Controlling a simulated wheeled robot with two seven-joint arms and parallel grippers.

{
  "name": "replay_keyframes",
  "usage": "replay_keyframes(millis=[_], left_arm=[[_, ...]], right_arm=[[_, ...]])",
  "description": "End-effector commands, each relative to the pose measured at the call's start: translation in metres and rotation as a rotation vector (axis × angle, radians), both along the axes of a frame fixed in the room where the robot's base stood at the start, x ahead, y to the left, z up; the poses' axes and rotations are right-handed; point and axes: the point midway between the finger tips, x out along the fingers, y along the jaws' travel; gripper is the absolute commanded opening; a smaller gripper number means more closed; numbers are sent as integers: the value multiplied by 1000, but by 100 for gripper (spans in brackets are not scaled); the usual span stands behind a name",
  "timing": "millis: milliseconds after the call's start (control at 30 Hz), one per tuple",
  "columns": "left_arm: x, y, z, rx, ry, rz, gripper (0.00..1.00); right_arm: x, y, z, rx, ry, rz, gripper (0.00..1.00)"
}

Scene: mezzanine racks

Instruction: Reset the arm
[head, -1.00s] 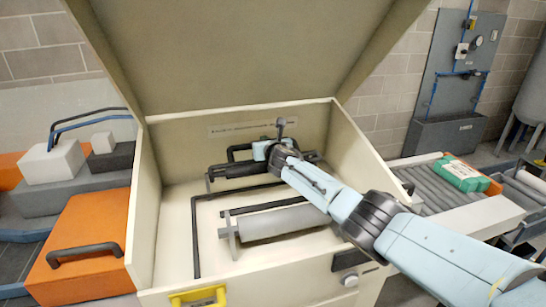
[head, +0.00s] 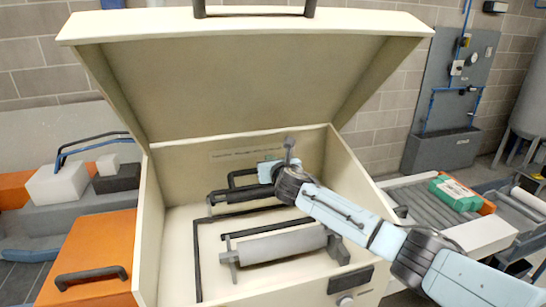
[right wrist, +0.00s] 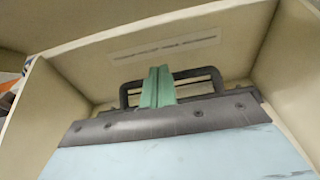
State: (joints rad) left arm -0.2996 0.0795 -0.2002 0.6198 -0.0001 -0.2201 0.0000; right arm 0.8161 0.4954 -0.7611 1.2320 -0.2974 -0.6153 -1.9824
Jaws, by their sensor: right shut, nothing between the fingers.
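My right arm reaches in from the right in the head view, over the front of an open cream box (head: 150,235). Its right gripper (head: 268,172) is inside the box near the back wall, mostly hidden by my own wrist. In the right wrist view the green fingers (right wrist: 158,85) are together with nothing between them. A dark bracket-shaped handle (right wrist: 210,76) lies behind the fingers in that view; I cannot tell if they touch it. My left gripper is not in view.
The box lid (head: 240,80) stands raised, with a dark handle (head: 255,14) on its edge. A grey roller (head: 282,245) lies inside the box. An orange case (head: 95,250) stands at left. A roller conveyor (head: 430,205) with a green package (head: 455,193) is at right.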

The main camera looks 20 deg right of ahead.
Motion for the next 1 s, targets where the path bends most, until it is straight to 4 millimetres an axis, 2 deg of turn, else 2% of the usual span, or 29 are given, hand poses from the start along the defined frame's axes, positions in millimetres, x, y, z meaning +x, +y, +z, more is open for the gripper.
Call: replay_keyframes(millis=[300, 467, 567, 667, 767, 900, 1000], left_arm=[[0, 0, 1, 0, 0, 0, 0], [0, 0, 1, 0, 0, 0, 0], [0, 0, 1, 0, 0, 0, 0], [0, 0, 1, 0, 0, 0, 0], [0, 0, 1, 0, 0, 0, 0], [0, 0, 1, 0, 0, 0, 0], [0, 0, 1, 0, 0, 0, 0]], right_arm=[[-19, 3, 19, -1, 2, 1, 0], [-21, 3, 20, 0, 3, 1, 0], [-25, 8, 14, 30, 11, -1, 0], [-41, 24, -10, 163, 43, -16, 0], [-73, 48, -49, 409, 104, -67, 0], [-138, 79, -103, 839, 206, -224, 0], [-188, 92, -133, 1131, 268, -386, 0]])
